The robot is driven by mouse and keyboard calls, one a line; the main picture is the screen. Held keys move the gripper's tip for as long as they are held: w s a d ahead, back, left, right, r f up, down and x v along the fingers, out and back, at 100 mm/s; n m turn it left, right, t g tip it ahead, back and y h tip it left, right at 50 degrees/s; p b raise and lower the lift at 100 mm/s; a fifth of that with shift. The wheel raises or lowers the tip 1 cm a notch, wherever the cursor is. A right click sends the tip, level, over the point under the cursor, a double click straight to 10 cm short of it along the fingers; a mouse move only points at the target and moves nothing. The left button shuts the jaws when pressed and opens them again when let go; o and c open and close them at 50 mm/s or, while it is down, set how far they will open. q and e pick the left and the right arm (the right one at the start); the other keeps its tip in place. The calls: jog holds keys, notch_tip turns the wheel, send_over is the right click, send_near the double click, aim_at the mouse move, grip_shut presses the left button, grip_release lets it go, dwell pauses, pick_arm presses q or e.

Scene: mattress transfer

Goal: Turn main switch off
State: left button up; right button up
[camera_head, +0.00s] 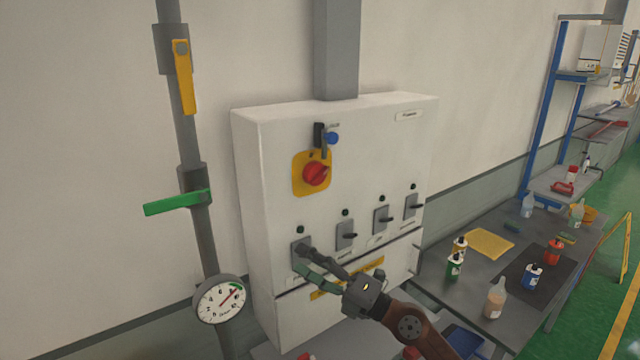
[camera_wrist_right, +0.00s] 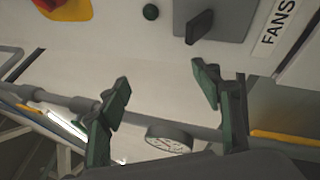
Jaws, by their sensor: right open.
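The main switch is probably the red rotary knob (camera_head: 316,173) on a yellow plate on the white cabinet's front. A grey bracket hangs just above it, with a blue round part (camera_head: 331,138). In the right wrist view only part of the yellow plate (camera_wrist_right: 72,10) shows, at the top left. My right gripper (camera_head: 303,258) is open and empty, below the knob and in front of the leftmost small switch (camera_head: 301,246). Its green-padded fingers (camera_wrist_right: 162,88) are spread apart in the right wrist view. My left gripper is out of view.
Several small grey switches (camera_head: 381,219) line the white cabinet (camera_head: 258,180); one is labelled FANS (camera_wrist_right: 212,16). A pipe at left carries a yellow lever (camera_head: 184,78), a green lever (camera_head: 177,202) and a gauge (camera_head: 220,299). A cluttered workbench (camera_head: 437,262) stands at right.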

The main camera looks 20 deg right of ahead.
jog(key=s+a+r+n+g, duration=0.2)
jog(key=a+r+n, duration=0.1)
jog(key=r+n, duration=0.1)
jog(key=t+h+p, duration=0.1)
jog(key=t+h, duration=0.4)
jog(key=h, duration=0.6)
send_near(320, 178)
jog(key=x, duration=0.2)
jog(key=shift+n, duration=0.4)
jog(key=p+x, duration=0.2)
jog(key=x, duration=0.4)
jog(key=shift+a+r, duration=0.1)
jog(key=shift+r, duration=0.1)
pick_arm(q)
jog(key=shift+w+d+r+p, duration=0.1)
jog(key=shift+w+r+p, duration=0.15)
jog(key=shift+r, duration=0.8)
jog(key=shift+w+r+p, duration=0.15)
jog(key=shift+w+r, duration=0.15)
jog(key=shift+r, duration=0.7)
pick_arm(e)
jog(key=shift+w+a+f, duration=0.1)
jog(key=shift+w+f, duration=0.05)
jog(key=shift+w, duration=0.5)
jog(key=shift+c, duration=0.5)
jog(key=c, duration=1.1)
